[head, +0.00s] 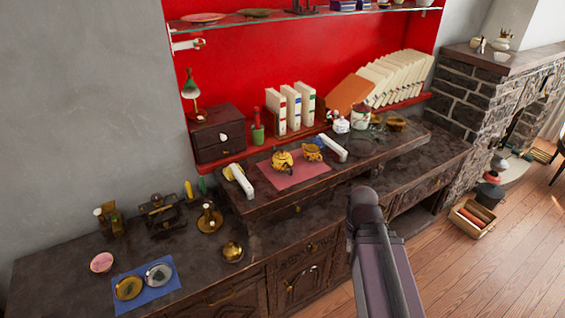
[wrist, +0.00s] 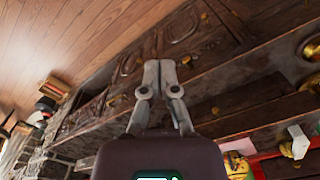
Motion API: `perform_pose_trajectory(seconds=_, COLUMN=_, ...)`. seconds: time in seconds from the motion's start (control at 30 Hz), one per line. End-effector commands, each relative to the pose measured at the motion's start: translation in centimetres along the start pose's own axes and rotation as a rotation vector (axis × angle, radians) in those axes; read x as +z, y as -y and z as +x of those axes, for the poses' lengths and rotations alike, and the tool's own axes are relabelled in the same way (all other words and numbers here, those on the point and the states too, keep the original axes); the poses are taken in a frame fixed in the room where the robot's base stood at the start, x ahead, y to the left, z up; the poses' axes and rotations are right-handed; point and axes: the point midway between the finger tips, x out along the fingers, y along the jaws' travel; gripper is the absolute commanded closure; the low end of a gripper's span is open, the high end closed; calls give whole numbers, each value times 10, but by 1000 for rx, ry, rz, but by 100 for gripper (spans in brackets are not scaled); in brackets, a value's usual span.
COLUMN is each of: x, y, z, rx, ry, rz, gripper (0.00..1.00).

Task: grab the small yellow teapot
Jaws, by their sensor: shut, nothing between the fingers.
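The small yellow teapot (head: 282,162) stands on a pink mat (head: 296,179) on the raised shelf of the dark wooden sideboard in the head view. A yellow pot or jug (head: 312,153) stands just right of it. In the wrist view a yellow piece (wrist: 236,167) shows at the bottom edge; I cannot tell which pot it is. My gripper (wrist: 160,66) is shut and empty, in front of the sideboard's drawers and apart from both yellow pots. In the head view my arm shows at lower right, but the fingers cannot be made out.
A brass pot (head: 232,252) and a blue mat (head: 147,285) with round dishes lie on the lower top. White books (head: 290,108) stand behind. A box (head: 473,217) sits on the floor at right.

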Motion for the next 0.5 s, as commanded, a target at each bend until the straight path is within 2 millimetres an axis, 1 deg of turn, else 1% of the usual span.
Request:
perform_pose_trajectory(seconds=0.13, x=0, y=0, z=0, rx=0, ry=0, rz=0, gripper=100)
perform_pose_trajectory(seconds=0.17, x=0, y=0, z=0, rx=0, ry=0, rz=0, gripper=94)
perform_pose_trajectory(seconds=0.2, x=0, y=0, z=0, rx=-1, ry=-1, rz=-1, gripper=82)
perform_pose_trajectory(seconds=0.27, x=-2, y=1, z=1, rx=-5, ry=-5, rz=-5, gripper=64)
perform_pose_trajectory(seconds=0.3, x=-4, y=2, z=2, rx=-11, ry=-11, rz=-10, gripper=52)
perform_pose_trajectory(seconds=0.37, x=-10, y=6, z=4, rx=-26, ry=-27, rz=-24, gripper=35)
perform_pose_trajectory(seconds=0.4, x=-15, y=9, z=6, rx=-40, ry=-42, rz=-37, gripper=23)
perform_pose_trajectory(seconds=0.47, x=-26, y=17, z=10, rx=-69, ry=-75, rz=-64, gripper=5)
perform_pose_trajectory(seconds=0.5, x=-35, y=23, z=13, rx=-94, ry=-104, rz=-87, gripper=0)
